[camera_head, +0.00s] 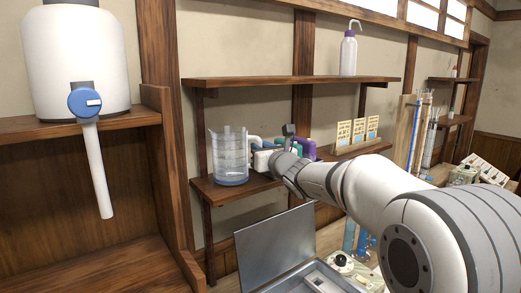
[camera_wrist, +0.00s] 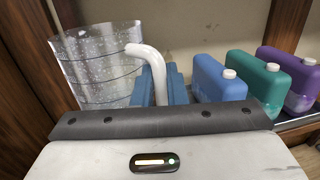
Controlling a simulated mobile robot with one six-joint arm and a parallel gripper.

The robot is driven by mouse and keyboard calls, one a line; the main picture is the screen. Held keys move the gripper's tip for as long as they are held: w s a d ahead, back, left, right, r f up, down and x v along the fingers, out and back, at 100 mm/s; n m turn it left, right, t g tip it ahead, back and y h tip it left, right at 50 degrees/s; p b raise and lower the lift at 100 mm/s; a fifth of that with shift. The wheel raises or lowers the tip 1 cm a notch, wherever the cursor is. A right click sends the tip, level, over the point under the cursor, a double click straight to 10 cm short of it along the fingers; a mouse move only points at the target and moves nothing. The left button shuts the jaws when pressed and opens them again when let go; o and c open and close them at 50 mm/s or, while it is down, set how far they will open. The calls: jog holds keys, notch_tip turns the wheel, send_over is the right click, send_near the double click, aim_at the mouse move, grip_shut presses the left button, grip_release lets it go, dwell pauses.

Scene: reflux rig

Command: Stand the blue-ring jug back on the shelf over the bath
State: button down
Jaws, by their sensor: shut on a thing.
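The clear jug (camera_head: 228,155) is upright at the left end of the lower shelf (camera_head: 214,193), with a blue ring at its base. I cannot tell whether its base touches the board. It also shows in the wrist view (camera_wrist: 95,68), where its base is hidden. My gripper (camera_head: 259,153) comes from the right and is shut on the jug's white handle (camera_wrist: 152,65). Its blue fingers (camera_wrist: 160,88) lie on either side of the handle. The bath (camera_head: 318,283) is below the shelf, its metal lid (camera_head: 275,244) raised.
Blue (camera_wrist: 218,78), green (camera_wrist: 254,77) and purple (camera_wrist: 290,78) bottles stand right of the jug on the shelf. A card rack (camera_head: 358,140) is farther right. An upper shelf (camera_head: 290,81) holds a wash bottle (camera_head: 348,55). A white tank (camera_head: 77,60) is at left.

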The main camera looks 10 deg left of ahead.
jog(key=shift+f+b, duration=0.3)
jog(key=shift+b, duration=0.25)
jog(key=shift+c, duration=1)
grip_release()
jog(key=shift+s+d, duration=0.1)
dwell(0.6)
jog(key=shift+s+d+b, duration=0.3)
jog(key=shift+s, duration=0.1)
jog(key=shift+s, duration=0.1)
jog(key=shift+b+v, duration=0.45)
jog(key=shift+v, duration=0.4)
jog(key=shift+s+d+f, duration=0.1)
jog(key=shift+s+d, duration=0.15)
jog(key=shift+s+d+b, duration=0.2)
jog(key=shift+s+b, duration=0.1)
